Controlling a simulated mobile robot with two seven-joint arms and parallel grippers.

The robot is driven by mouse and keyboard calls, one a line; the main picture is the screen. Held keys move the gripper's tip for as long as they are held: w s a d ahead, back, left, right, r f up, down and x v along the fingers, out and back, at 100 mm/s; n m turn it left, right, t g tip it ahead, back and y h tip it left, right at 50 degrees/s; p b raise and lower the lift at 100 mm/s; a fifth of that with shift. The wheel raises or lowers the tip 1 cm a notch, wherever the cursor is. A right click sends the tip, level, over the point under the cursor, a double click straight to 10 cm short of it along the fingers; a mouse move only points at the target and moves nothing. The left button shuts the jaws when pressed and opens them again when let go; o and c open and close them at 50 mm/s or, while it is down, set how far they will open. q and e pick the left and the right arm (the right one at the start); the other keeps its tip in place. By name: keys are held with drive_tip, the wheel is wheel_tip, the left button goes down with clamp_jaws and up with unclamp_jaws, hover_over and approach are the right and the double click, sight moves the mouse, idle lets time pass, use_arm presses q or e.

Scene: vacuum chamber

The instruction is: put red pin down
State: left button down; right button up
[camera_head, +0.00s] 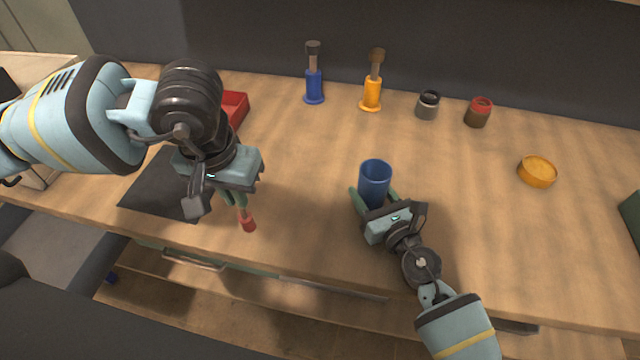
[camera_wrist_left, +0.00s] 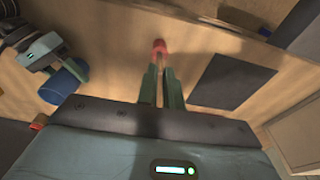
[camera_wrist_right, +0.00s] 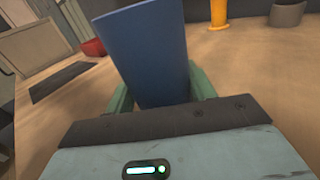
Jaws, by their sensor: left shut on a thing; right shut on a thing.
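The red pin (camera_head: 248,222) is in my left gripper (camera_head: 238,200), its red end pointing down over the table's front part. In the left wrist view the red pin's end (camera_wrist_left: 159,46) shows just past the fingertips of my left gripper (camera_wrist_left: 160,75). I cannot tell whether the pin touches the table. My right gripper (camera_head: 374,196) is shut on a blue cup (camera_head: 375,178), which stands upright near the table's middle. The blue cup (camera_wrist_right: 150,50) fills the space between the fingers in the right wrist view.
A dark mat (camera_head: 160,190) and a red tray (camera_head: 236,106) lie at left. Blue (camera_head: 314,88) and orange (camera_head: 371,95) holders with brushes, a grey jar (camera_head: 428,105) and a red jar (camera_head: 478,112) stand at the back. A yellow dish (camera_head: 537,172) is at right. The table between the grippers is clear.

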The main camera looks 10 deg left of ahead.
use_arm(q)
drive_tip(key=w+d+r, duration=0.7)
drive_tip(key=d, duration=0.3)
drive_tip(key=w+d+r, duration=0.7)
drive_tip(key=w+d, duration=0.1)
drive_tip(key=d, duration=0.3)
drive_tip(key=shift+w+d, duration=0.15)
wheel_tip(320, 180, down, 11)
drive_tip(key=shift+r, duration=0.1)
idle(0.3)
